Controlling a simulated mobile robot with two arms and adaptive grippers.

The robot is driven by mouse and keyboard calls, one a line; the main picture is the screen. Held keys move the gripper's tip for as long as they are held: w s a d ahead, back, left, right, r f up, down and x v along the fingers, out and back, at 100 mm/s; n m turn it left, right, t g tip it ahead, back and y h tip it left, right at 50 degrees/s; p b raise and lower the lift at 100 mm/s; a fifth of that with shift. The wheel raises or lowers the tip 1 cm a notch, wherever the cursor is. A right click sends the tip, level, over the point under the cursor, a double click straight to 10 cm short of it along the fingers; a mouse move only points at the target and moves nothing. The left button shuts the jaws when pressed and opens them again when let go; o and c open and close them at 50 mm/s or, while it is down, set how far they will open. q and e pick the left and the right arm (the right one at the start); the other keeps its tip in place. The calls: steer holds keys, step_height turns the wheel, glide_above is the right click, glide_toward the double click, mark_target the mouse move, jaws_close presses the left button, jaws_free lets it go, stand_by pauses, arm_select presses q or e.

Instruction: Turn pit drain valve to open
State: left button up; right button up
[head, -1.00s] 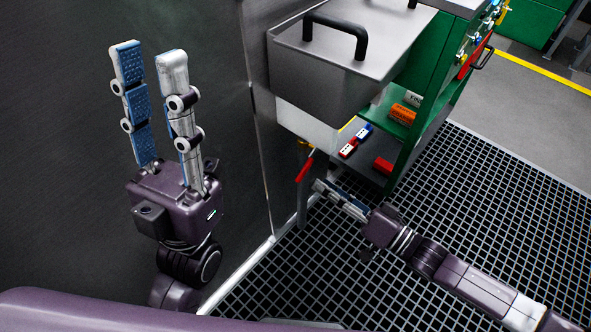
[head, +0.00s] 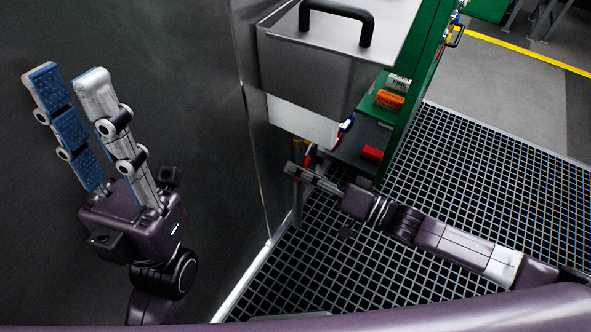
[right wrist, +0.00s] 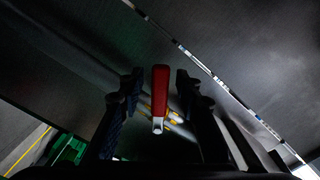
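The drain valve has a red lever handle (right wrist: 160,90), which in the right wrist view stands between my right gripper's two fingers with a gap on each side. In the head view the red handle (head: 309,158) is mostly hidden behind the right gripper (head: 292,172), beside a vertical pipe (head: 298,205) under the steel basin. My right gripper is open around the handle, and its dark fingers (right wrist: 159,88) do not visibly touch it. My left gripper (head: 66,75) is open and empty, pointing up in front of the dark wall.
A steel basin (head: 310,75) with a black handle overhangs the valve. The dark wall is close on the left. The grated floor (head: 460,180) is clear.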

jaws_close()
steer(key=n, duration=0.1)
steer(key=w+f+n, duration=0.1)
steer(key=d+f+n+p, duration=0.1)
steer(key=n, duration=0.1)
steer(key=shift+w+d, duration=0.1)
steer(key=shift+w, duration=0.15)
stand_by(0.4)
jaws_free()
steer(key=shift+r, duration=0.1)
